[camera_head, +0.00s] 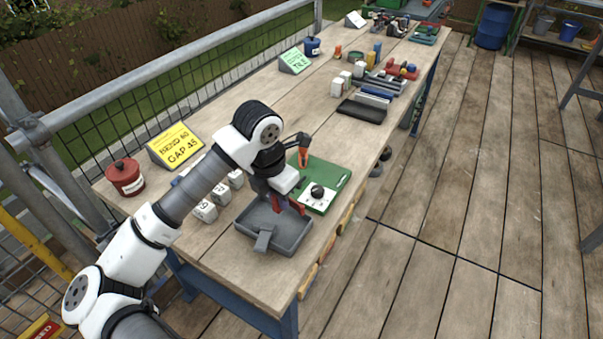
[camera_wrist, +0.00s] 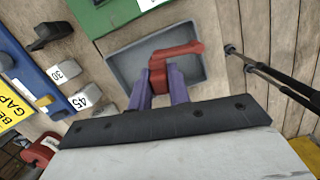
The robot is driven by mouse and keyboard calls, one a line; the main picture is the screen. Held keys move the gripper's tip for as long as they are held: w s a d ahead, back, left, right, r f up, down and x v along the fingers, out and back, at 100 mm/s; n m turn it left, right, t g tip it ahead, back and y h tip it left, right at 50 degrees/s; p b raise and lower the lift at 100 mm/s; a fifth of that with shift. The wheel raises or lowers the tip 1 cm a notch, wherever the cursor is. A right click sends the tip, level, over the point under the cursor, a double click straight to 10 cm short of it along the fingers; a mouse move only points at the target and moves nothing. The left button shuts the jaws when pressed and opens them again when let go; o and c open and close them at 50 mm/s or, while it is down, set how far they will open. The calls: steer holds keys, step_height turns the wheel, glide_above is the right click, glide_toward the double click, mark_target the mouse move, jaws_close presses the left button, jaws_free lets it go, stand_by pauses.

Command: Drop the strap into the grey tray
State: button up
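My gripper (camera_wrist: 159,82) has purple fingers and is shut on a red bent piece, which I take for the strap (camera_wrist: 182,49). One end of the strap reaches past the fingers to the upper right in the wrist view. The grey tray (camera_wrist: 126,61) lies beneath it, partly hidden by the strap and my fingers. In the head view my gripper (camera_head: 288,205) is over the grey tray (camera_head: 290,243), with bits of red at the fingers. I cannot tell whether the strap touches the tray's floor.
A green board (camera_head: 332,174) with a white plate and dark knob adjoins the tray. White numbered blocks (camera_head: 205,211) stand on the fence side. A yellow sign (camera_head: 176,146) and red can (camera_head: 125,177) are at the left. The bench's right edge is close to the tray.

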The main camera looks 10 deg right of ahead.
steer(key=o, duration=0.5)
steer(key=shift+r, duration=0.1)
step_height(320, 180, up, 14)
steer(key=s+a+b, duration=0.1)
steer(key=b, duration=0.1)
steer(key=shift+s+a+f+b, duration=0.25)
steer(key=shift+b, duration=0.15)
